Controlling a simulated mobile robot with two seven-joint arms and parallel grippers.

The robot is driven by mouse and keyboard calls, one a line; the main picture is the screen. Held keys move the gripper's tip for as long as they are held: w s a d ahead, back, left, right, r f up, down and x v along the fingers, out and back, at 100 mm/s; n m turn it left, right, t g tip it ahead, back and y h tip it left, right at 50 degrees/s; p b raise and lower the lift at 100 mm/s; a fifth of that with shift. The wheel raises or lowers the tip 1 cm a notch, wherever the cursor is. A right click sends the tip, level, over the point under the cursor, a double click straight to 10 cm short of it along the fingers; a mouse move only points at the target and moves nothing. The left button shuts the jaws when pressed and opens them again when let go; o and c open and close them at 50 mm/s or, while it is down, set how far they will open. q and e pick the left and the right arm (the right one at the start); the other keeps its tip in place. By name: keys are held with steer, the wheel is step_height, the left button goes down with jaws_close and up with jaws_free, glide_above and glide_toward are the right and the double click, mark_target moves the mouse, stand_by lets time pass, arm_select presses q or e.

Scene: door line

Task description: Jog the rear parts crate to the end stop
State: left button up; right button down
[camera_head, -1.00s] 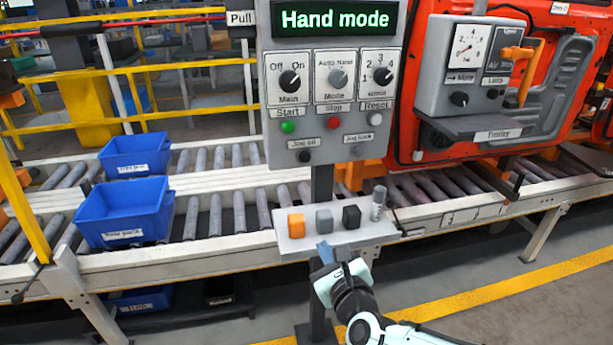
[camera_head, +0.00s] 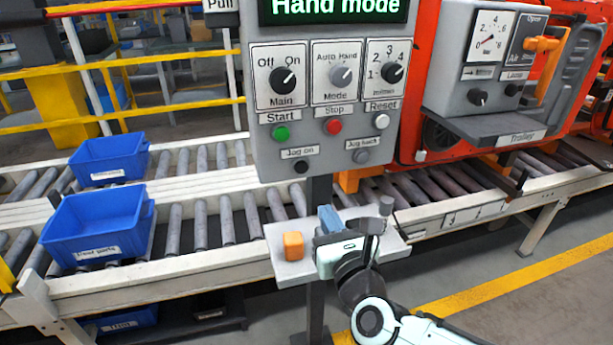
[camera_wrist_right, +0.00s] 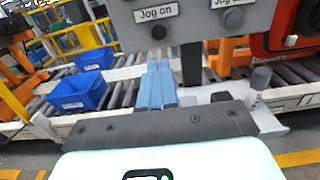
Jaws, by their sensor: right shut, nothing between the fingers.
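The near blue crate (camera_head: 97,225), its label reading about "Rear parts", sits on the roller conveyor at left. It also shows in the wrist view (camera_wrist_right: 77,94). The grey control panel (camera_head: 325,100) reads "Hand mode"; its Main knob (camera_head: 283,80) points towards On and its Mode knob (camera_head: 341,76) towards Hand. The black Jog on button (camera_head: 300,167) and grey Jog back button (camera_head: 361,156) are at its bottom. My right gripper (camera_head: 327,212) is shut and empty, below the panel and over the small shelf. In the wrist view its blue fingertips (camera_wrist_right: 159,64) point towards the Jog on button, apart from it.
A second blue crate (camera_head: 109,160) stands behind the first. An orange block (camera_head: 293,245) lies on the shelf (camera_head: 288,266); my gripper hides part of the shelf. The red machine with a gauge box (camera_head: 480,65) is at right. Clear floor (camera_head: 560,320) shows at lower right.

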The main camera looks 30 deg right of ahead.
mark_target(303, 169)
steer(key=p+x, duration=0.2)
steer(key=x, duration=1.1)
steer(key=shift+w+d, duration=0.15)
steer(key=shift+w, duration=0.2)
steer(key=shift+w+f, duration=0.1)
